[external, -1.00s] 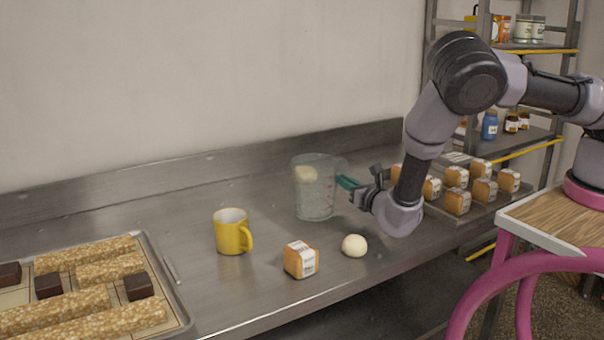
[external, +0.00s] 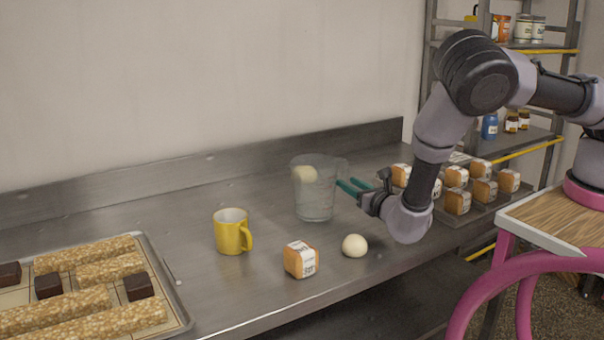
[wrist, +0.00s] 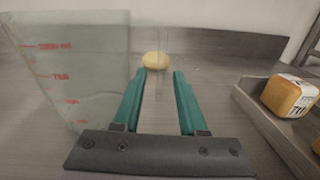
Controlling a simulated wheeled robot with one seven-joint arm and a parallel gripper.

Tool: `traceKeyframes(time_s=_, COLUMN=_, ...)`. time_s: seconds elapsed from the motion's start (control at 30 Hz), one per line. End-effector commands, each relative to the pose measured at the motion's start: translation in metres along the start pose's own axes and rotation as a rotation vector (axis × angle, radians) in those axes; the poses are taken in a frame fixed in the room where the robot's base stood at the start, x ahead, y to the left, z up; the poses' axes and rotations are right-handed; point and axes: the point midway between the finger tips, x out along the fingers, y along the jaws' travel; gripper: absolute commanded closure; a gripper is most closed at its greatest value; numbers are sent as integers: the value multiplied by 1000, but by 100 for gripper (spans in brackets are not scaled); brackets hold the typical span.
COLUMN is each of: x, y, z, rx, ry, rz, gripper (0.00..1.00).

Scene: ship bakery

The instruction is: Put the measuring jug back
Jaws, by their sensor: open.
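The measuring jug (external: 315,198) is clear and stands upright on the steel counter. Its red markings show on its wall at the left of the wrist view (wrist: 70,75). Its handle (external: 341,168) faces right, toward my gripper (external: 352,188). In the wrist view my gripper (wrist: 157,76) is open, its two teal fingers spread, with a faint clear upright strip, seemingly the handle, between or just beyond the tips. I cannot tell whether the fingers touch the jug. A pale yellow lump (wrist: 156,61) shows beyond it, and through the jug in the external view.
A yellow mug (external: 230,234), a wrapped loaf (external: 300,260) and a pale ball (external: 355,246) stand in front of the jug. A tray of wrapped loaves (external: 478,212) is at right. A tray of bars (external: 172,283) is at left. The wall is behind.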

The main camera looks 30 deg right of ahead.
Motion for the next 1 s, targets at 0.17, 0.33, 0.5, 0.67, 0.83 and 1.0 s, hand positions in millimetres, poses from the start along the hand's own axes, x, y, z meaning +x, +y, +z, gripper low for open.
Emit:
traceKeyframes(time_s=0.17, x=-42, y=1, z=0, rx=-1, ry=2, rz=3, gripper=58)
traceKeyframes(time_s=0.33, x=-72, y=1, z=0, rx=-1, ry=1, rz=3, gripper=58)
traceKeyframes(time_s=0.5, x=-86, y=0, z=0, rx=-1, ry=1, rz=1, gripper=58)
traceKeyframes(time_s=0.67, x=-89, y=0, z=0, rx=-1, ry=0, rz=0, gripper=58)
traceKeyframes(time_s=0.83, x=-76, y=-18, z=21, rx=68, ry=4, rz=-102, gripper=58)
traceKeyframes(time_s=1.0, x=-52, y=-85, z=79, rx=296, ry=19, rz=-437, gripper=58)
